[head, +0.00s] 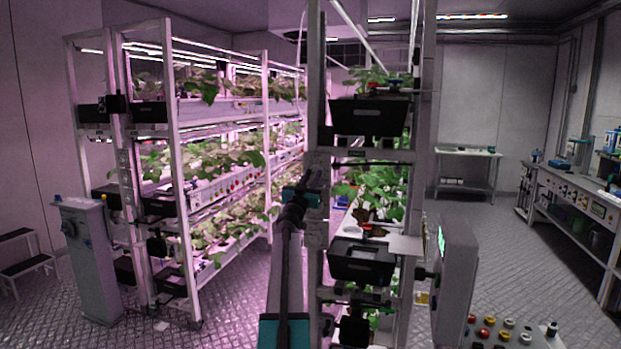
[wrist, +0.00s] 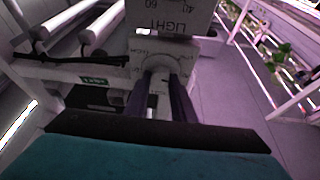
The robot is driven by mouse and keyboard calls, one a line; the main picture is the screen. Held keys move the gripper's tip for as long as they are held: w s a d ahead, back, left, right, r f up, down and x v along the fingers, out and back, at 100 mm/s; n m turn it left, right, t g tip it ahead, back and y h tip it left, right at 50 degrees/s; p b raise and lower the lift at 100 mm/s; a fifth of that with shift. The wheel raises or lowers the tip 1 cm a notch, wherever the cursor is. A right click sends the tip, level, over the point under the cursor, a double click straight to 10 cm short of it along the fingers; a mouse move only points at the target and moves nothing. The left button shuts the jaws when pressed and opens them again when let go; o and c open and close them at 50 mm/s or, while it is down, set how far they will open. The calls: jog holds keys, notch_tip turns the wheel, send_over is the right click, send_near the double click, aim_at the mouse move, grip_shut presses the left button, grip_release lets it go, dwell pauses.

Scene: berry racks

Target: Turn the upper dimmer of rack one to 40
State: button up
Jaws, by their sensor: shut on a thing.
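A pale dimmer plate (wrist: 170,22) marked "LIGHT" fills the top centre of the wrist view, with a "60" showing above the word. Below it is a round pale dial (wrist: 165,62) with small lettering, too blurred to read. My gripper (wrist: 164,92) is shut on the dimmer knob, its two dark fingers on either side of it. The fingers hide most of the knob, and I cannot tell its setting. In the head view my gripper (head: 310,188) reaches the post (head: 316,110) of the near rack; the dimmer is too small to make out there.
A second plant rack (head: 185,200) stands on the left, with a grey pedestal (head: 88,265) before it. Black bins (head: 368,118) sit in the near rack's end. A grey console (head: 455,275) with a green screen stands close on the right. The floor (head: 510,225) beyond is clear.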

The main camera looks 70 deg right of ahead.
jog(key=shift+d+r+m+p, duration=0.1)
jog(key=shift+r+m+p, duration=0.05)
jog(key=shift+m+p, duration=0.25)
jog(key=shift+r+m+g+p, duration=0.1)
jog(key=shift+m+g+p, duration=0.55)
jog(key=shift+m+g, duration=0.2)
jog(key=m+g+p, duration=0.1)
jog(key=m, duration=0.1)
jog(key=m+g+y+p, duration=0.1)
jog(key=m, duration=0.1)
jog(key=shift+w+m+p, duration=0.15)
jog(key=shift+m+p, duration=0.2)
jog(key=shift+p, duration=0.05)
jog(key=m+g+y+p, duration=0.1)
jog(key=m, duration=0.2)
jog(key=m+g+y+p, duration=0.1)
jog(key=m, duration=0.2)
jog(key=shift+w+m+p, duration=0.1)
jog(key=shift+m+p, duration=0.2)
jog(key=o, duration=1.1)
jog(key=shift+d, duration=0.1)
jog(key=shift+c, duration=0.2)
